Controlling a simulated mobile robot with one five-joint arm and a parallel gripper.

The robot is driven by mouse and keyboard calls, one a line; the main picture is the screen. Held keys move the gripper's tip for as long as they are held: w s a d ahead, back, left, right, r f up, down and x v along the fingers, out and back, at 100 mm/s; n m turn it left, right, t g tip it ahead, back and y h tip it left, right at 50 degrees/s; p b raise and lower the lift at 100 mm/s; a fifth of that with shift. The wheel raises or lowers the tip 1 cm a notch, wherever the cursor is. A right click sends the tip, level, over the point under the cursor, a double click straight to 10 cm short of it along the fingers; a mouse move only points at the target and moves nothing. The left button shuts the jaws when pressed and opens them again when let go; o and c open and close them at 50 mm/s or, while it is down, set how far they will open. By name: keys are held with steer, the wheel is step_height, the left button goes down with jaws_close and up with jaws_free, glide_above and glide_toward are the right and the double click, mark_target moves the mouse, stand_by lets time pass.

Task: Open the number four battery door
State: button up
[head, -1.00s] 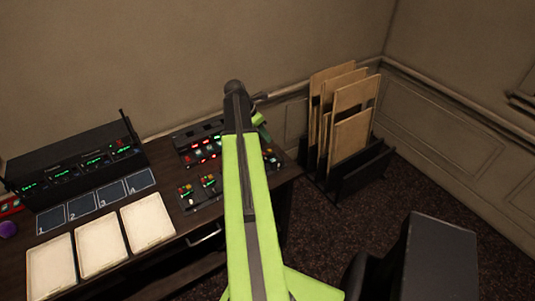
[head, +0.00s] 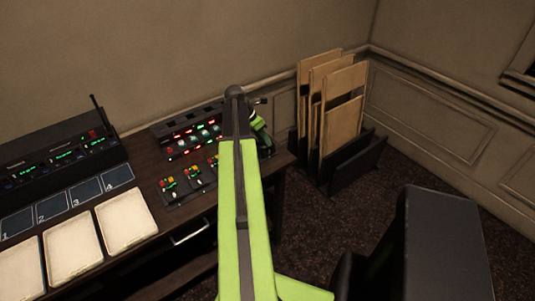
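Dark numbered pads lie in a row on the desk at left; the pad marked 4 (head: 116,175) is at the right end of the row. A black unit with green displays (head: 62,152) and an antenna stands behind them. I cannot make out a battery door in this view. My arm reaches up the middle of the picture. My gripper (head: 262,128) is partly hidden behind the arm's dark joint, above the right end of the desk by the lit control panel. Its fingertips are too small and covered to tell open from shut.
A control panel with red and green lights (head: 190,140) and small button boxes (head: 187,182) sit mid-desk. Cream trays (head: 125,218) line the front edge. A rack of tan folders (head: 338,120) stands right of the desk. A dark chair-like block (head: 440,240) is front right.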

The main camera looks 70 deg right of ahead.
mark_target(270, 148)
steer(key=b+x, duration=0.2)
steer(key=x, duration=0.1)
steer(key=shift+s+d+f, duration=0.1)
steer(key=shift+f, duration=0.15)
steer(key=shift+c, duration=0.4)
jaws_close()
